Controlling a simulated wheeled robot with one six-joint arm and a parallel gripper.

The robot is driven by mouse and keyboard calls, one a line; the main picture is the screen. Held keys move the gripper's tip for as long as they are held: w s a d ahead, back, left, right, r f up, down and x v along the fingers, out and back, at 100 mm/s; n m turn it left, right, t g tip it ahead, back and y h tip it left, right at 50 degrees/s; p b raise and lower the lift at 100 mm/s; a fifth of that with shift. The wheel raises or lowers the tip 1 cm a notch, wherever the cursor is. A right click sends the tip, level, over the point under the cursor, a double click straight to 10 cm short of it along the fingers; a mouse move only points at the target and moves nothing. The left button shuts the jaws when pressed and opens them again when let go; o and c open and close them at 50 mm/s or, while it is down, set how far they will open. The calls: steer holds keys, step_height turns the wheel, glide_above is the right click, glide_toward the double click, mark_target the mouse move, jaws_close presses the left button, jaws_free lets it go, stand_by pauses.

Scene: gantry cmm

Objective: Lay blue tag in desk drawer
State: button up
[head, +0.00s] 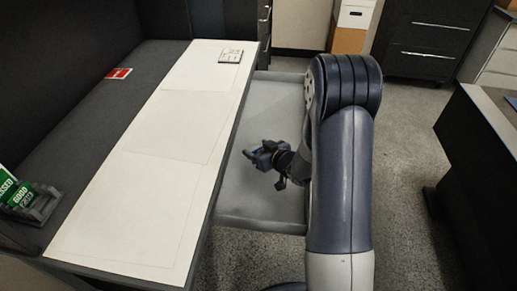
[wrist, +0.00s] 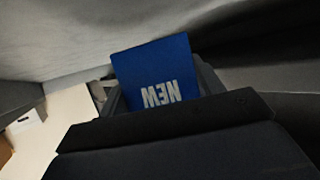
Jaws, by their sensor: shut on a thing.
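The blue tag (wrist: 158,72), with white "NEW" lettering upside down in the wrist view, stands out from between the jaws of my gripper (head: 259,156). My gripper is shut on it. In the head view I cannot make out the tag at the dark fingers. The desk drawer (head: 262,206) is pulled out, a pale grey open tray on the right side of the desk. My gripper is over the drawer's middle; its height above the drawer floor is hard to tell. My arm hides the drawer's right side.
The desk (head: 150,160) has a pale top with a white card (head: 231,56) at its far end. A red tag (head: 118,73) lies on the dark strip behind. Green tags (head: 22,194) stand in a holder at left. Dark cabinets (head: 428,38) stand at the back right.

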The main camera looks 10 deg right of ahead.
steer(key=shift+f, duration=0.35)
steer(key=o, duration=0.9)
steer(key=shift+r, duration=0.1)
steer(key=shift+r, duration=0.1)
steer(key=shift+r, duration=0.25)
steer(key=shift+r+p+v, duration=0.15)
steer(key=shift+p+v, duration=0.35)
steer(key=shift+v, duration=2.55)
steer(key=shift+r+p+v, duration=0.1)
steer(key=shift+p+v, duration=0.4)
steer(key=shift+v, duration=2.55)
steer(key=shift+w, duration=0.1)
